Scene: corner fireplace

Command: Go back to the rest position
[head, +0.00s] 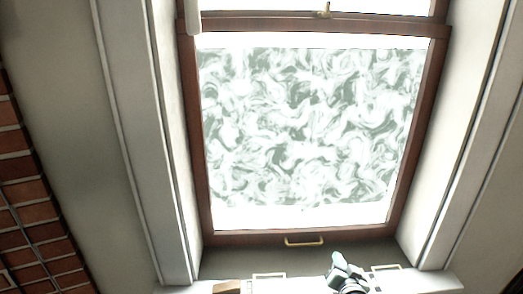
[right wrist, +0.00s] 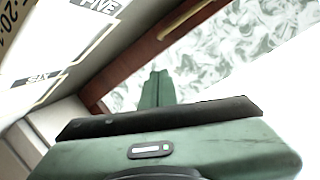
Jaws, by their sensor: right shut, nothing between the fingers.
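My right gripper (head: 338,262) shows at the bottom of the head view, in front of the sill below the window. In the right wrist view its green fingers (right wrist: 157,88) are together with nothing between them, pointing toward the window. My left gripper is in neither view.
A window (head: 310,130) with a swirled, bright pane and a brown frame (head: 418,150) fills the head view's middle. It has a brass handle (head: 304,242) at its bottom. A brick wall (head: 30,200) is at the left. A white lettered surface (right wrist: 75,45) is close in the wrist view.

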